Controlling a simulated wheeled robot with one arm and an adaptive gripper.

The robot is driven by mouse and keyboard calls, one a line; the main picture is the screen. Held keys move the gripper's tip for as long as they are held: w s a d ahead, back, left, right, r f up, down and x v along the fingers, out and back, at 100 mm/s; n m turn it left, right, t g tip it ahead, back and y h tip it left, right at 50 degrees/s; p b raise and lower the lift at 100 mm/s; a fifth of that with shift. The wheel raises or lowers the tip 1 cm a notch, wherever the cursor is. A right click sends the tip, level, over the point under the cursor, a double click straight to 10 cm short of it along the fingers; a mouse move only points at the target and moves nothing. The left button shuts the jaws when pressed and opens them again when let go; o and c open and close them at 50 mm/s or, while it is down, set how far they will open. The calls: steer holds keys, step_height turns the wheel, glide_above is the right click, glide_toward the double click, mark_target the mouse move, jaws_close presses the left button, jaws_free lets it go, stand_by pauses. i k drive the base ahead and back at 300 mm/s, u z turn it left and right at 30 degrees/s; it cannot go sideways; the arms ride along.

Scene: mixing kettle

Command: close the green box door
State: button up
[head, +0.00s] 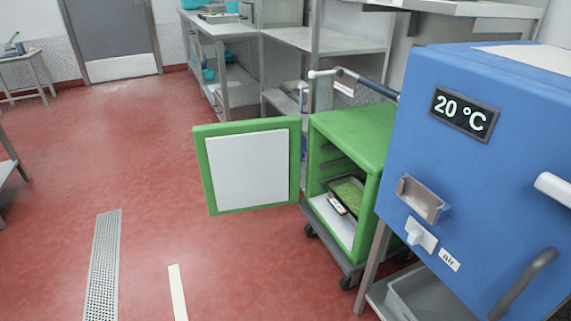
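The green box (352,128) stands on a grey wheeled cart in the right middle of the head view. Its door (248,166), a green frame with a white inner panel, is wide open and swung out to the left, with its inner side facing me. The door's hinge side meets the box's left front edge. Inside the box, a tray with green contents (347,192) sits low down, with a small light-coloured item at its front. My gripper is not in view.
A blue unit (435,115) reading 20 °C stands close at right, partly covering the green box. A cart handle (365,82) rises behind the box. Steel shelving (325,40) stands behind. Red floor (140,150) left of the door is clear, with a drain grate (103,262).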

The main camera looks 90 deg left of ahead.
mark_target(253, 164)
steer(key=u, duration=4.05)
steer(key=i, duration=4.65)
steer(key=z, duration=3.7)
